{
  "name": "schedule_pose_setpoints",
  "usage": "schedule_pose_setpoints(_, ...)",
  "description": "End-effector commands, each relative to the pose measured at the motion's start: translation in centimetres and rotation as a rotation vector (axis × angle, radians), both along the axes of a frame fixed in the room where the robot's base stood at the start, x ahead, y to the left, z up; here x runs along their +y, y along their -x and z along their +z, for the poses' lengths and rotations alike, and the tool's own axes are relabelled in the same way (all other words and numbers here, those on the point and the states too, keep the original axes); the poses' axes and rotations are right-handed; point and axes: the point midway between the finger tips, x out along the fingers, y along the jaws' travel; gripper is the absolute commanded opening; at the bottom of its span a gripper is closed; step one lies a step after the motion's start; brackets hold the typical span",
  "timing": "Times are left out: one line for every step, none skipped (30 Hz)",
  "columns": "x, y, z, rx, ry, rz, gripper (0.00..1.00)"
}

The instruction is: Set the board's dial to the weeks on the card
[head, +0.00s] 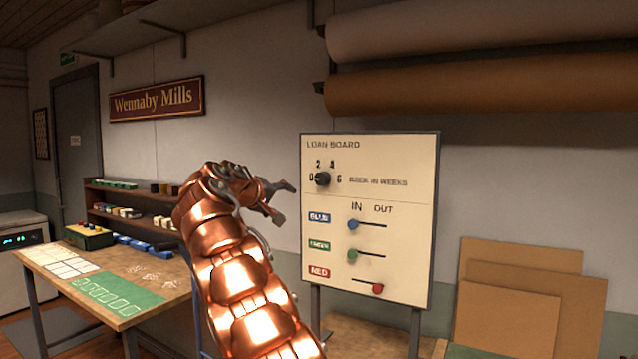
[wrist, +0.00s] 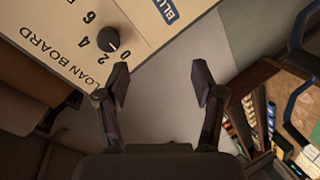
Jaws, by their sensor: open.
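The white loan board (head: 415,160) stands upright on legs right of centre in the head view. Its black dial (head: 322,179) has marks 0, 2, 4 and 6 around it, labelled "back in weeks". The dial's pointer appears to be at 0. The dial also shows in the wrist view (wrist: 108,38), above the left finger. My gripper (head: 283,203) is open and empty, left of the board and apart from the dial. Its spread fingers show in the wrist view (wrist: 162,82). I cannot make out a card with weeks on it.
Below the dial, the blue slider (head: 353,225) and green slider (head: 352,255) are at IN; the red slider (head: 377,289) is at OUT. A wooden table (head: 190,290) with a green mat (head: 118,296) stands left. Brown panels (head: 520,270) lean at right. Fabric rolls (head: 480,90) hang above.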

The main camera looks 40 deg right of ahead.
Motion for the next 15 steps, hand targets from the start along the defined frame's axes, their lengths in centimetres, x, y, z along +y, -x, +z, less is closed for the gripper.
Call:
schedule_pose_setpoints(-0.8, -0.7, 0.2, -0.021, 0.024, -0.001, 0.68)
schedule_pose_setpoints(-1.2, -1.0, 0.6, -0.036, 0.039, -0.001, 0.68)
schedule_pose_setpoints(-1.7, -1.3, 1.0, -0.054, 0.06, -0.003, 0.68)
schedule_pose_setpoints(-2.0, -1.5, 1.4, -0.069, 0.073, -0.004, 0.68)
schedule_pose_setpoints(-2.5, -1.6, 1.6, -0.084, 0.086, -0.006, 0.68)
schedule_pose_setpoints(-3.0, -1.7, 1.9, -0.102, 0.103, -0.009, 0.68)
schedule_pose_setpoints(-3.4, -1.7, 2.3, -0.12, 0.116, -0.011, 0.68)
schedule_pose_setpoints(-3.7, -1.7, 2.5, -0.136, 0.128, -0.014, 0.68)
schedule_pose_setpoints(-4.3, -1.8, 2.6, -0.154, 0.141, -0.016, 0.68)
schedule_pose_setpoints(-4.6, -1.6, 3.0, -0.171, 0.152, -0.02, 0.68)
schedule_pose_setpoints(-5.0, -1.5, 3.1, -0.186, 0.16, -0.024, 0.68)
schedule_pose_setpoints(-5.5, -1.3, 3.3, -0.207, 0.172, -0.029, 0.68)
schedule_pose_setpoints(-5.9, -1.0, 3.4, -0.221, 0.177, -0.033, 0.68)
schedule_pose_setpoints(-6.3, -0.9, 3.5, -0.234, 0.184, -0.037, 0.68)
schedule_pose_setpoints(-6.6, -0.5, 3.7, -0.25, 0.192, -0.042, 0.68)
